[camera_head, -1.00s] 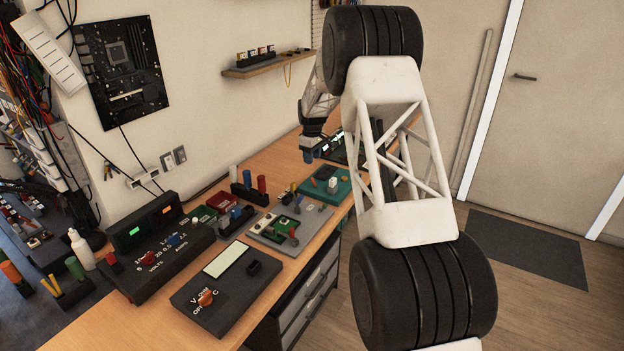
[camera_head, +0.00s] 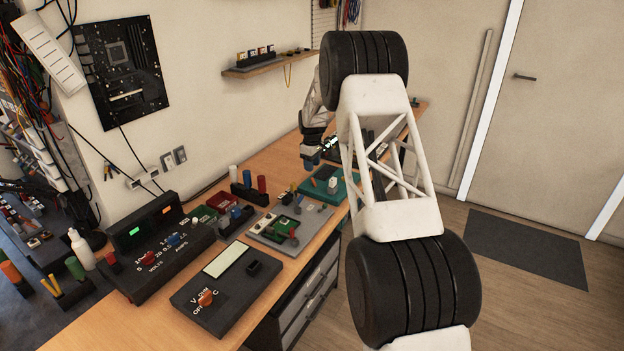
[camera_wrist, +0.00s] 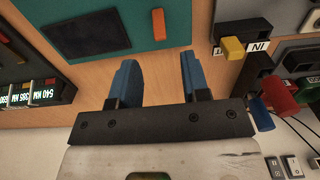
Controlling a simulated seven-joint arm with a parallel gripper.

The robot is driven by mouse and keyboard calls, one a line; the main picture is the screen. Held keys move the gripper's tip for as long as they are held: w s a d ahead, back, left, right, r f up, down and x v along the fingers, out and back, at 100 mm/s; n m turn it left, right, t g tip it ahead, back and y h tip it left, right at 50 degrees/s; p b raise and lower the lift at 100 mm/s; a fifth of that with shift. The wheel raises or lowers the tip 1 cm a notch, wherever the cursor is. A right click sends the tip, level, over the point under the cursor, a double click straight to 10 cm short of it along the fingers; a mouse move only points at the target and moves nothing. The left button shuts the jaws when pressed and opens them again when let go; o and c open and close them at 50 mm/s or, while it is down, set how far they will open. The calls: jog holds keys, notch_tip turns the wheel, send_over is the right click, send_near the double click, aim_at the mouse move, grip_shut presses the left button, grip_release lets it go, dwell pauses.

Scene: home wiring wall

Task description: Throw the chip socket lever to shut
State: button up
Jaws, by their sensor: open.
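A grey board (camera_head: 318,218) lies near the bench's front edge in the head view. It carries a green block with pale parts (camera_head: 284,226) and a small red-tipped piece (camera_head: 294,240); I cannot tell for sure which part is the chip socket lever. My gripper (camera_head: 311,163) is beyond this board, above the bench near the teal board (camera_head: 345,190). In the wrist view my gripper (camera_wrist: 158,75) has its two blue fingers apart with nothing between them. Below the fingertips lie bare wood and the edge of the teal board (camera_wrist: 150,40).
A meter (camera_head: 228,290) and a dark power supply (camera_head: 150,250) stand nearer on the bench. Coloured cylinders (camera_head: 250,185) stand in a black holder.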

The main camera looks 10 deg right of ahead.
aim_at(312, 178)
jog(key=shift+f, duration=3.45)
grip_shut()
